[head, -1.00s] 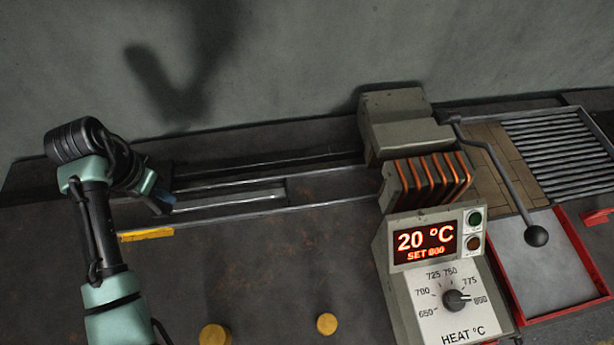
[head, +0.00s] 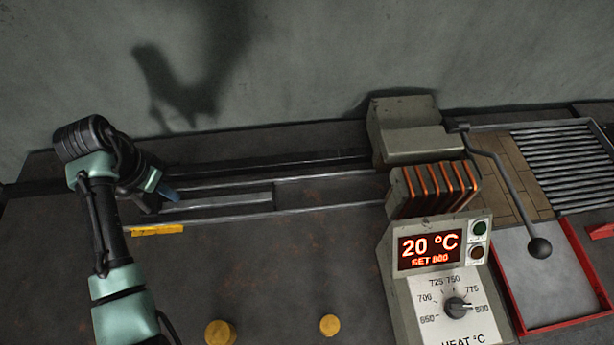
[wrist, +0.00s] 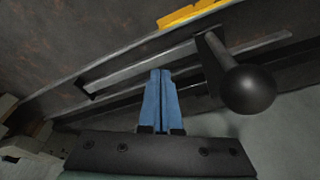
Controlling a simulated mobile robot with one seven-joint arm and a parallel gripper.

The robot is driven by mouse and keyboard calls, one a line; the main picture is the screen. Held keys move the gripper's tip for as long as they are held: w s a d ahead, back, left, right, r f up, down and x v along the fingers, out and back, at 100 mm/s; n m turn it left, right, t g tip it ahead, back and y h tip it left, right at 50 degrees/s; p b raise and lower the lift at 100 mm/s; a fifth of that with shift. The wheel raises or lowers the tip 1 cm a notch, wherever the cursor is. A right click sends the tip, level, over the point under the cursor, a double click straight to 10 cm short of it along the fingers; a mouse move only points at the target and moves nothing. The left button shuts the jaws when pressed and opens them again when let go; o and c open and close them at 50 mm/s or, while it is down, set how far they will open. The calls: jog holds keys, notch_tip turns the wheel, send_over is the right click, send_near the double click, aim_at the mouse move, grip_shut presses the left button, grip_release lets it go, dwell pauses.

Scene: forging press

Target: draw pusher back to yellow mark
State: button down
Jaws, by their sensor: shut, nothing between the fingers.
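The pusher shows in the head view as a pale bar (head: 225,201) lying along the rails, left of the heater. In the wrist view its handle, a plate with a black ball knob (wrist: 248,90), stands just right of my fingers. My gripper (head: 170,195) is at the left end of the bar. Its blue fingers (wrist: 160,100) are shut with nothing between them. I cannot tell whether they touch the handle. The yellow mark (head: 157,230) lies on the near side of the rails, close to my gripper; it also shows in the wrist view (wrist: 190,14). The knob is hidden in the head view.
The heater coil (head: 435,188) and its control box (head: 430,250), reading 20 °C, SET 800, stand right of the rails. A lever with a black ball (head: 540,248) hangs over a red-edged tray. Two yellow discs (head: 220,333) (head: 330,325) lie in front.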

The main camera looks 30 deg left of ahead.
notch_tip(320, 180, up, 13)
jog(key=p, duration=1.1)
jog(key=shift+f+p, duration=0.15)
jog(key=shift+p, duration=0.2)
